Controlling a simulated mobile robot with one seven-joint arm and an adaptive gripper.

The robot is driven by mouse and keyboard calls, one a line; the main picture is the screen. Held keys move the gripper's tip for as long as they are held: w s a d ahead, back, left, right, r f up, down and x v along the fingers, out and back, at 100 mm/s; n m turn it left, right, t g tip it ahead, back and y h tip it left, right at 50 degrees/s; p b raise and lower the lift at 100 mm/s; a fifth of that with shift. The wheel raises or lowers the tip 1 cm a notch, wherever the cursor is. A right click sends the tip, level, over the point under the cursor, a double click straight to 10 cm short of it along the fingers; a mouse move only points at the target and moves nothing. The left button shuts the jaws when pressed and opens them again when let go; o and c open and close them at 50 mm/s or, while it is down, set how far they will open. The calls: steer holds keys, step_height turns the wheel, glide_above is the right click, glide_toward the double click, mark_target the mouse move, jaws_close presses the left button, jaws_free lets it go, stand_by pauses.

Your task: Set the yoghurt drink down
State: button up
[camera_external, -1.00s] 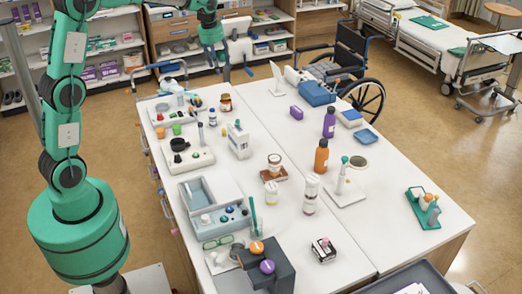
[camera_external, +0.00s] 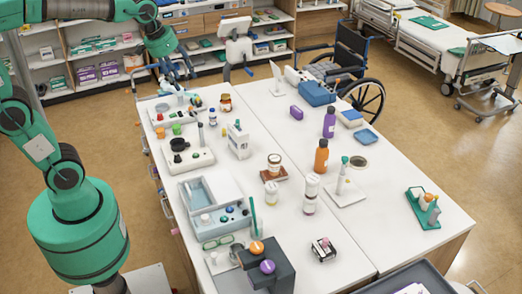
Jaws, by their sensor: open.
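My gripper (camera_external: 181,76) is at the far left end of the white table (camera_external: 330,228), at the end of my green arm. It is open, and I see nothing held in it. It is small here, and its fingers overlap the pale items behind and below them. I cannot tell for sure which item is the yoghurt drink. A white bottle with coloured bands (camera_external: 311,194) stands upright mid-table, well apart from my gripper. A small white-capped jar (camera_external: 272,193) stands to its left.
A white jug-like container (camera_external: 239,141), an orange bottle (camera_external: 321,157) and a purple bottle (camera_external: 329,122) stand on the table. A grey-blue tray unit (camera_external: 187,192) lies along the left edge. A wheelchair (camera_external: 350,65) is beyond the far end.

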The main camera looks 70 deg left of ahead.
steer(key=s+d+f+m, duration=0.1)
steer(key=s+d, duration=0.3)
steer(key=s, duration=0.4)
steer(key=s+d+f+m+t, duration=0.1)
steer(key=s+d+f+m, duration=0.1)
steer(key=s, duration=0.7)
steer(key=shift+d+f+h, duration=0.4)
steer(key=shift+d+f, duration=0.5)
steer(key=shift+d, duration=0.35)
steer(key=shift+f, duration=0.1)
step_height(320, 180, down, 11)
steer(key=b, duration=1.1)
steer(key=shift+f+b, duration=0.2)
steer(key=shift+b, duration=0.15)
